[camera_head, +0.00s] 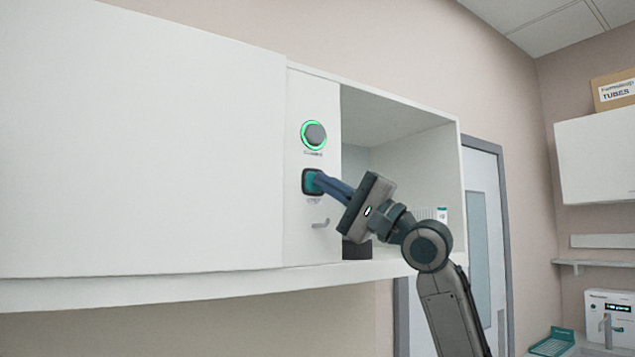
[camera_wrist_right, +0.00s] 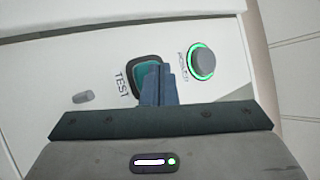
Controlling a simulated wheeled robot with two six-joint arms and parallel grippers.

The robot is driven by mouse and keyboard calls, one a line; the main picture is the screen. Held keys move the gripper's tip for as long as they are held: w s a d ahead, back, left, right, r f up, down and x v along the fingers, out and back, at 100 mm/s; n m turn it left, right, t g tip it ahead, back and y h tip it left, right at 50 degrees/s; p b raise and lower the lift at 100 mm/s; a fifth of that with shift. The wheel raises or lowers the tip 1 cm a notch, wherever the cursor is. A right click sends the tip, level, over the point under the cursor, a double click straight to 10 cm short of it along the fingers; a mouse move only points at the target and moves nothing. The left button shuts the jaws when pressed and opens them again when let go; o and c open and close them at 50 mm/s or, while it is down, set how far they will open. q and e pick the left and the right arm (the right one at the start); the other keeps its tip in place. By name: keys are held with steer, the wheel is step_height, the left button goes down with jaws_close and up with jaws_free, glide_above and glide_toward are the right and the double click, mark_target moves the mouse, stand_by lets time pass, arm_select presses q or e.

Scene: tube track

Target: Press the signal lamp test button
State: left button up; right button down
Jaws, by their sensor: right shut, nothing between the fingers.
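The test button is a teal square in a dark frame on the white cabinet panel, in the head view (camera_head: 308,182). In the right wrist view the teal button (camera_wrist_right: 147,76) shows beside the word TEST. My right gripper (camera_head: 318,181) is shut and empty, its blue fingertips at the button's face and covering part of it. The fingertips (camera_wrist_right: 157,72) overlap the button's lower right part in the wrist view. Whether they touch or press it I cannot tell. My left gripper is not in view.
A round grey knob with a lit green ring (camera_head: 314,135) sits just above the button. A small grey handle (camera_head: 320,223) is below it.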

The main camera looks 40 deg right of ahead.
steer(key=shift+s+b, duration=0.35)
steer(key=shift+s, duration=0.45)
steer(key=s, duration=0.1)
steer(key=s+b, duration=0.1)
steer(key=s, duration=0.1)
steer(key=s+b, duration=0.1)
steer(key=s, duration=0.1)
steer(key=shift+a, duration=0.35)
steer(key=shift+f, duration=0.1)
stand_by(0.5)
